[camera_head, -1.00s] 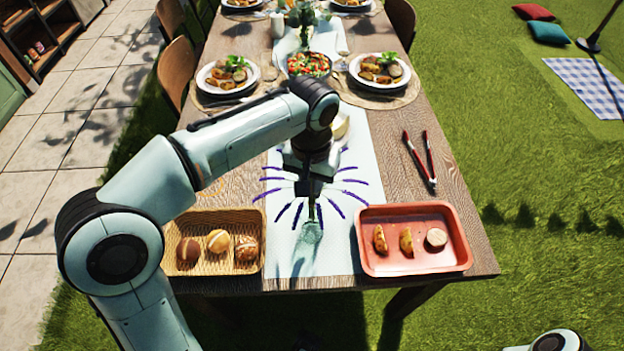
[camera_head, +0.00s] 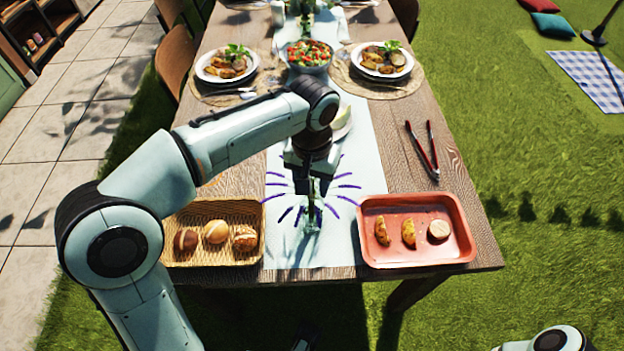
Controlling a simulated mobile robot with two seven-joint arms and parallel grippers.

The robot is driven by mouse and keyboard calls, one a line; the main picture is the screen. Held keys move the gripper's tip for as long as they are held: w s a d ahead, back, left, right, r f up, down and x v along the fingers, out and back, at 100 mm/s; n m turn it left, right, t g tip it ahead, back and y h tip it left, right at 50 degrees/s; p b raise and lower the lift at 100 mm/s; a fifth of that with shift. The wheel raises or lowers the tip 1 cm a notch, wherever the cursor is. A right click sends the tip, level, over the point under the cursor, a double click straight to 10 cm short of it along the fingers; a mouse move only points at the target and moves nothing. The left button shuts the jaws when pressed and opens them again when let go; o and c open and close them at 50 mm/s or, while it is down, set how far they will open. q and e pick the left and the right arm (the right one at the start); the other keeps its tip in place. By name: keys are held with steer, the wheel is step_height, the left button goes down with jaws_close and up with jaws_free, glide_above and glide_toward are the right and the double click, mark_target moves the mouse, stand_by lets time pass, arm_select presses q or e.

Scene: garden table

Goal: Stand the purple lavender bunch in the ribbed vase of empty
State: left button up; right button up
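The purple lavender bunch (camera_head: 345,187) fans out in thin purple spikes around my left gripper (camera_head: 311,192), over the pale runner. My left gripper points down at the middle of the bunch and appears shut on its stems, though the wrist partly hides the fingers. The clear glass vase (camera_head: 312,222) stands on the runner directly below the gripper. The flowers overlap the vase in this view; how deep the stems sit in it, and its ribbing, cannot be made out. My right gripper is out of view.
A wicker basket (camera_head: 184,253) of bread rolls stands left of the vase. A red tray (camera_head: 455,254) with food pieces stands to its right. Tongs (camera_head: 423,151) lie behind the tray. A salad bowl (camera_head: 309,60) and plates stand farther back.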

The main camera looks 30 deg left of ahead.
arm_select(q)
step_height(320, 180, up, 13)
steer(key=p, duration=0.4)
steer(key=shift+r, duration=0.2)
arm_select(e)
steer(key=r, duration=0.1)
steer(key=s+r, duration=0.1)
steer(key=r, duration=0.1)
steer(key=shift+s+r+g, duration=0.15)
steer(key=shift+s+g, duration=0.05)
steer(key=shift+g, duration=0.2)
arm_select(q)
steer(key=shift+f, duration=0.1)
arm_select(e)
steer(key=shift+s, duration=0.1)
